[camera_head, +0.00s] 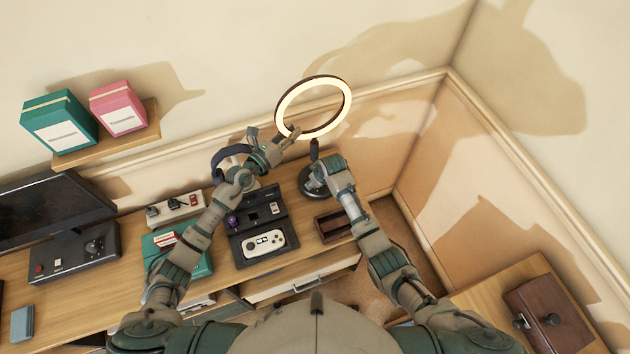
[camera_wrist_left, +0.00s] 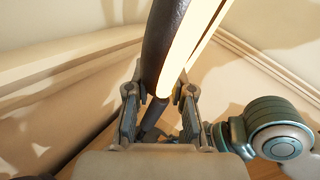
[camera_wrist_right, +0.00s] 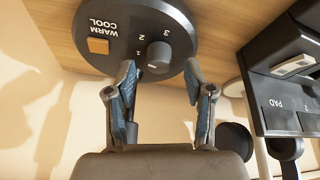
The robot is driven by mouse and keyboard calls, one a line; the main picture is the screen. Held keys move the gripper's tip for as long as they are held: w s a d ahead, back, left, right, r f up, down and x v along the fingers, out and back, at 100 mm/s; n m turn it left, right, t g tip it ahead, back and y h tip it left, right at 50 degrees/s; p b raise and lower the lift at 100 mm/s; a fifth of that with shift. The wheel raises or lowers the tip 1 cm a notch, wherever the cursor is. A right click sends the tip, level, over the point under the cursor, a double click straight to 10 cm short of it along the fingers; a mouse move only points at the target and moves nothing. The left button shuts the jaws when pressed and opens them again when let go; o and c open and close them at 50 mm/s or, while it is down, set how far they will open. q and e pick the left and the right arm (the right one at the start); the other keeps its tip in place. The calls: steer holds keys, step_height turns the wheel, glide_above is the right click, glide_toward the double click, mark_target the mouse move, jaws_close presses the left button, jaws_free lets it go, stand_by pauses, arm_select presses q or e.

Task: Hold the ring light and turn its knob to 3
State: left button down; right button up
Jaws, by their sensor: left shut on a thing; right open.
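The ring light's glowing ring (camera_head: 346,102) stands above the desk. My left gripper (camera_head: 286,137) is shut on the lower part of the ring, which also shows between its fingers in the left wrist view (camera_wrist_left: 178,45). The light's round dark base (camera_head: 307,182) is on the desk, partly hidden by my right arm. In the right wrist view the base (camera_wrist_right: 115,35) bears the marks 1, 2, 3, WARM and COOL. My right gripper (camera_wrist_right: 160,72) is open, with its fingertips either side of the knob (camera_wrist_right: 158,56) and apart from it. The knob's setting is not clear.
A black console with a white gamepad (camera_head: 264,243) lies left of the base. A small wooden box (camera_head: 333,224) sits near the desk's right edge. Headphones (camera_head: 229,155) stand behind my left forearm. The walls meet in a corner behind the light.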

steer(key=shift+x, duration=0.75)
jaws_close()
steer(key=shift+m, duration=0.3)
steer(key=m+h, duration=0.1)
steer(key=m, duration=0.1)
steer(key=m+h, duration=0.1)
steer(key=m, duration=0.2)
steer(key=shift+s+a+t, duration=0.1)
steer(key=shift+a+t, duration=0.05)
steer(key=shift+t, duration=0.15)
steer(key=shift+m+h, duration=1)
steer(key=shift+m, duration=1.4)
steer(key=shift+f, duration=0.1)
